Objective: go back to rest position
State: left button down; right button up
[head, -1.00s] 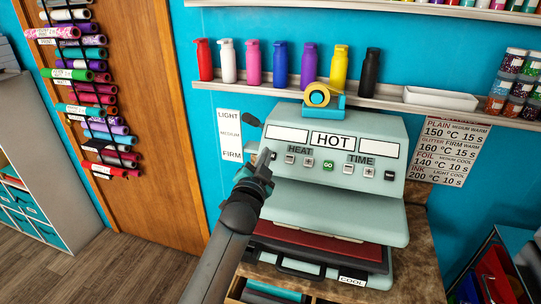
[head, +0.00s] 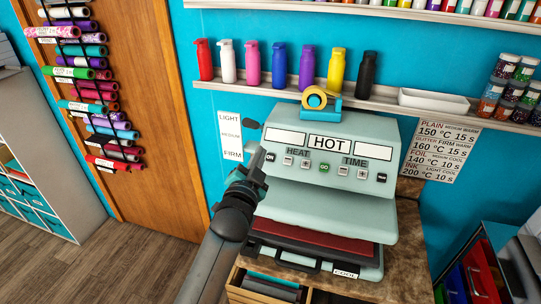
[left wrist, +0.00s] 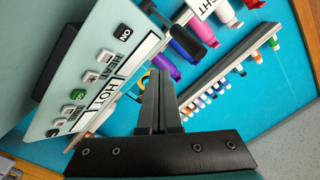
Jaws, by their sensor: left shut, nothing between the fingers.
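My left gripper (head: 256,160) is in front of the left side of the pale green heat press (head: 330,210). Its fingers are together with nothing between them, and they also show shut in the left wrist view (left wrist: 158,85). In the head view the fingertips overlap the press near its ON button (head: 270,157); I cannot tell whether they touch it. The press panel shows a HOT label (head: 330,143), HEAT and TIME buttons and a green GO button (head: 324,168). My right gripper is out of view.
A shelf (head: 290,91) with several coloured bottles and a white tray (head: 433,101) runs above the press. An open drawer (head: 268,287) is below it. A rack of vinyl rolls (head: 95,90) hangs on the wooden door at left. Bare floor (head: 130,265) lies at lower left.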

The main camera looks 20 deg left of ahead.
pick_arm(q)
jog(key=s+f+n+g, duration=0.2)
jog(key=s+f+g, duration=0.4)
jog(key=s, duration=0.5)
jog(key=s+f+n+g, duration=0.3)
jog(key=s+f+g, duration=0.1)
jog(key=s+f, duration=0.5)
jog(key=s+d+f+g, duration=0.1)
jog(key=s+g, duration=0.4)
jog(key=s, duration=1)
notch_tip(320, 180, down, 29)
jog(key=s+b, duration=0.1)
jog(key=b, duration=0.9)
jog(key=s+a+f+g+b, duration=0.1)
jog(key=s+f+b, duration=0.4)
jog(key=f, duration=0.8)
jog(key=s+a+f+g+b, duration=0.1)
jog(key=s+f+b, duration=0.4)
jog(key=s+f, duration=0.5)
notch_tip(320, 180, down, 4)
jog(key=shift+s+a+r+h+b, duration=0.2)
jog(key=shift+s+a+h+b, duration=0.05)
jog(key=shift+s+h+b, duration=0.1)
